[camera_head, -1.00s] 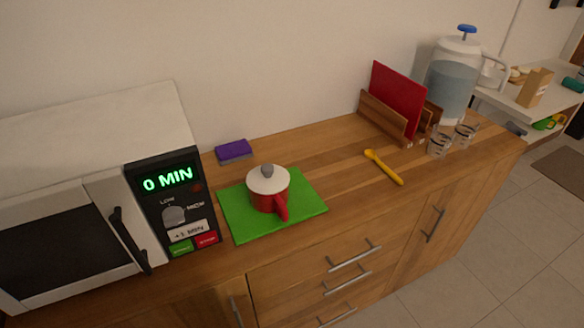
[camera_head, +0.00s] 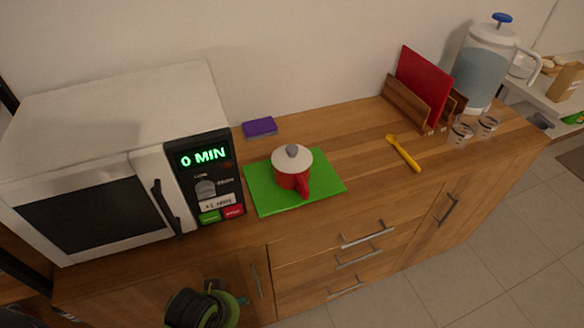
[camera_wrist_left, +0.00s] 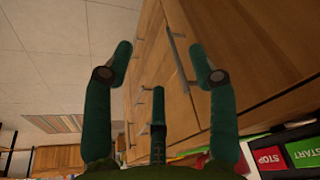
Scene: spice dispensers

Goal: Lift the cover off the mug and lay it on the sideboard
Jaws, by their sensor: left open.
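The red mug (camera_head: 291,181) stands upright on a green mat (camera_head: 326,184) on the wooden sideboard (camera_head: 345,146). A white cover (camera_head: 281,161) with a grey knob sits on top of the mug, and the mug's handle points to the front. My left gripper (camera_wrist_left: 161,52) is open and empty in the left wrist view, with cabinet fronts behind its fingers. Neither mug nor cover shows in that view. A dark and green part of my arm shows at the bottom of the head view, below the sideboard top. My right gripper is not in view.
A microwave (camera_head: 95,195) stands left of the mat. A purple sponge (camera_head: 260,127) lies behind the mat. The wood between mat and spoon is clear.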

